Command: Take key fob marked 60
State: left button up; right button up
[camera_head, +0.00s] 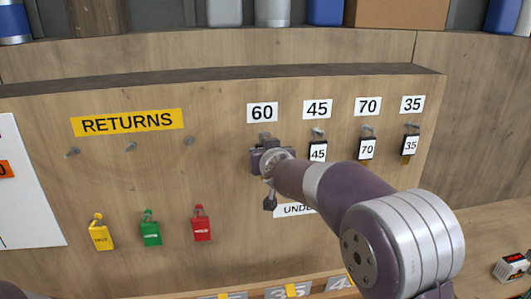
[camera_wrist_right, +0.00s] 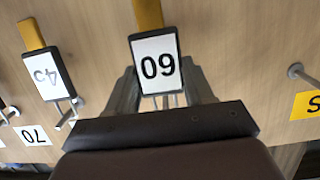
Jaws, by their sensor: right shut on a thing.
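The key fob marked 60 (camera_wrist_right: 157,66) shows in the right wrist view as a black-framed white tag with a yellow-brown key part. My right gripper (camera_wrist_right: 161,92) is shut on it, with a finger at each side of the tag. In the head view my right gripper (camera_head: 268,160) is at the board just below the 60 label (camera_head: 262,112) and its hook. The fob itself is hidden there by my gripper and wrist. I cannot tell whether the fob still hangs on its hook. My left gripper is not in view.
Fobs 45 (camera_head: 318,152), 70 (camera_head: 367,150) and 35 (camera_head: 411,146) hang on hooks to the right. Left are the RETURNS sign (camera_head: 128,122) with bare pegs, and yellow (camera_head: 101,235), green (camera_head: 151,231) and red (camera_head: 201,227) tags. My arm partly covers a lower sign (camera_head: 293,210).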

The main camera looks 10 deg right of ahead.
jog(key=v, duration=0.4)
jog(key=shift+s, duration=0.2)
dwell(0.3)
jog(key=s, duration=0.5)
jog(key=shift+w, duration=0.1)
